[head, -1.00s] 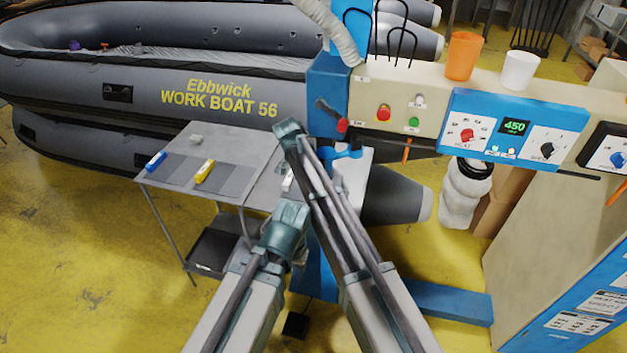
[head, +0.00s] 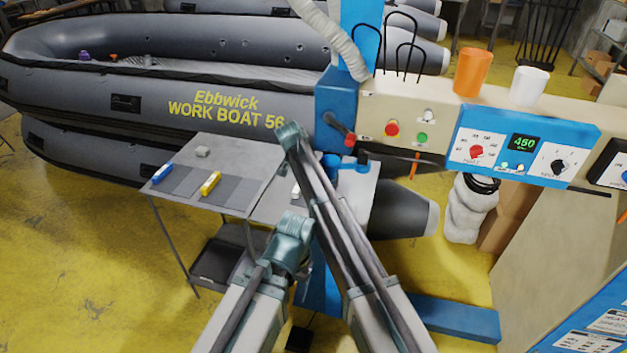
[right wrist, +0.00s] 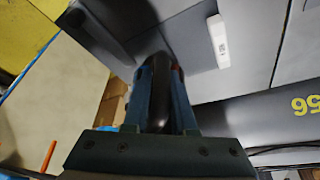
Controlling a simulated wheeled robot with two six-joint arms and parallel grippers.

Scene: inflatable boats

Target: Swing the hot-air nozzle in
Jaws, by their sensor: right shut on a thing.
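My right gripper (right wrist: 160,95) is shut on a dark, rounded handle-like piece (right wrist: 158,112) in the right wrist view. Its far end is hidden between the fingers. In the head view my right arm reaches toward the machine's blue post, and its gripper is hidden behind the arm. A short lever with a red knob (head: 349,140) sticks out from the blue housing (head: 335,100). Blue parts (head: 350,164) sit below it, above the work surface. I cannot make out the hot-air nozzle for certain. My left arm is low in the head view, and its gripper does not show.
A grey table (head: 232,160) holds a blue-handled tool (head: 163,173), a yellow one (head: 210,183) and a white block (right wrist: 218,42). A grey inflatable boat (head: 230,70) lies behind. The control panel (head: 520,145) reads 450. Cups (head: 472,72) stand on the machine top.

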